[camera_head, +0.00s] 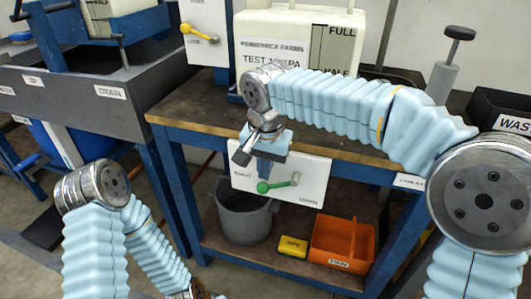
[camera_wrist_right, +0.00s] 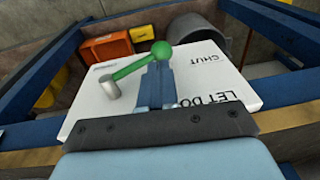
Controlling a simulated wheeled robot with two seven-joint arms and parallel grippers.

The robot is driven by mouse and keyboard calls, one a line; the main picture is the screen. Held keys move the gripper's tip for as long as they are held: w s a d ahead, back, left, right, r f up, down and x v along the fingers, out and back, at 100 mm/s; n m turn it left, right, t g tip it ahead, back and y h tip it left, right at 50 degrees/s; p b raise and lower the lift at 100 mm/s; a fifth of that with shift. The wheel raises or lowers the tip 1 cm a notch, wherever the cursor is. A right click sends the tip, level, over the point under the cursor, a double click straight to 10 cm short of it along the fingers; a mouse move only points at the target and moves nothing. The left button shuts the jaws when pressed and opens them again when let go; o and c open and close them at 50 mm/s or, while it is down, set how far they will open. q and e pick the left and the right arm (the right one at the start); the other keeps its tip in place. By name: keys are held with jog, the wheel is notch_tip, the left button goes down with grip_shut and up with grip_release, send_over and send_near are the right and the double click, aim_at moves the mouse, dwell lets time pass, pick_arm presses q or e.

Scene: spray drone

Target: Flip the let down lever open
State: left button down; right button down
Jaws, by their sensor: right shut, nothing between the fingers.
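The let down lever is a green lever (camera_head: 276,185) on a white panel (camera_head: 312,172) at the front of the workbench. Its round knob lies left in the head view, on the side of the SHUT lettering, and its grey pivot lies right. The lever (camera_wrist_right: 135,65) also shows in the wrist view, with its knob just beyond my fingertips. My right gripper (camera_head: 264,166) points down in front of the panel; it (camera_wrist_right: 155,82) is shut and empty. I cannot tell whether it touches the knob. My left arm is at lower left; its gripper is not clearly visible.
A white tank (camera_head: 285,30) stands on the bench (camera_head: 190,105). A grey bucket (camera_head: 243,218), a yellow box (camera_head: 292,246) and an orange bin (camera_head: 342,240) are on the lower shelf. A yellow lever (camera_head: 196,32) is on another panel behind. A grey trough (camera_head: 75,95) stands left.

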aim_at(266, 185)
jog(key=shift+w+f, duration=0.2)
jog(key=shift+f, duration=1.1)
jog(key=shift+a+h+p, duration=0.1)
jog(key=shift+h+p, duration=0.4)
jog(key=shift+p, duration=0.5)
jog(key=shift+f, duration=0.25)
jog(key=shift+f+g, duration=0.2)
jog(key=shift+g, duration=0.1)
